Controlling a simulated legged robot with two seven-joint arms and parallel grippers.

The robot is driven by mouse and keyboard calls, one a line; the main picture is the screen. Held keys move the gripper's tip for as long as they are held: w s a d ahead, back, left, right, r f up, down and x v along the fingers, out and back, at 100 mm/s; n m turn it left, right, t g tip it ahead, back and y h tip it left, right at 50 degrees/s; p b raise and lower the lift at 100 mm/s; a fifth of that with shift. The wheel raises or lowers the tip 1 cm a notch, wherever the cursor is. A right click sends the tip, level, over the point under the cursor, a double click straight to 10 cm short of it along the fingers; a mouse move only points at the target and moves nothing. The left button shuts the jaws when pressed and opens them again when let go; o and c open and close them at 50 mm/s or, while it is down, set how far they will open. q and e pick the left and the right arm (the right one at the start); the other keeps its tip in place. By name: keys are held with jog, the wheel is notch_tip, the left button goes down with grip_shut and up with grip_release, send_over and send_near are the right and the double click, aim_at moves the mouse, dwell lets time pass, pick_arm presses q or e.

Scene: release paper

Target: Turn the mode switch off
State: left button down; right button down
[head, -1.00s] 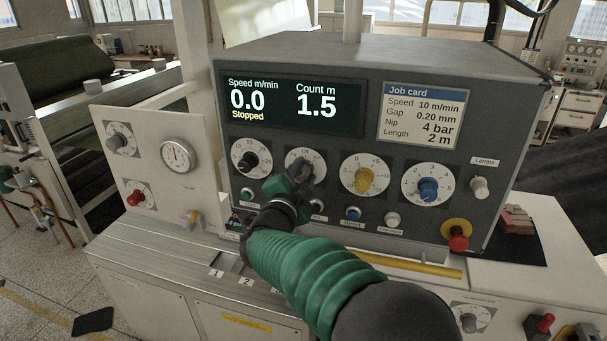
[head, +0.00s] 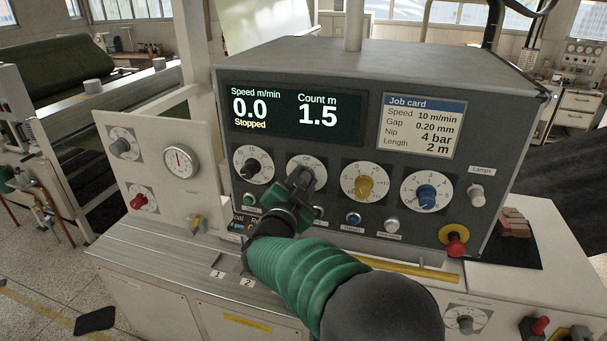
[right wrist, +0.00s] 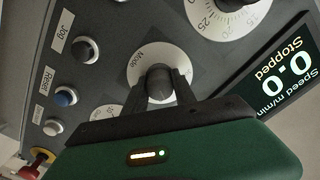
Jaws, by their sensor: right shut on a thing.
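The mode switch (head: 306,163) is a dark knob on a round white dial, second from the left in the dial row of the grey control box. It also shows in the right wrist view (right wrist: 158,79), with the label "Mode" beside it. My green right gripper (head: 307,179) reaches up to it from below. In the right wrist view, the two dark fingers (right wrist: 159,88) are shut on either side of the knob. The fingers and gripper body hide part of the dial, so I cannot read its setting. My left gripper is out of view.
The black speed dial (head: 252,165) is left of the switch, the yellow knob (head: 364,187) right. Small buttons, including a blue one (head: 354,219), line the panel below. A red emergency button (head: 456,243) is at lower right. The display (head: 292,112) reads 0.0, Stopped.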

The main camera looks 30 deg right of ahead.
jog(key=n+p, duration=0.2)
jog(key=n, duration=0.1)
jog(key=shift+a+f, duration=0.1)
jog(key=shift+f, duration=0.15)
jog(key=shift+f+n+p, duration=0.15)
jog(key=shift+n+p, duration=0.85)
jog(key=shift+n, duration=0.3)
jog(key=c, duration=1.3)
grip_release()
jog(key=shift+o, duration=1.3)
jog(key=shift+a+r, duration=0.1)
jog(key=shift+r, duration=0.15)
jog(key=shift+s+a, duration=0.1)
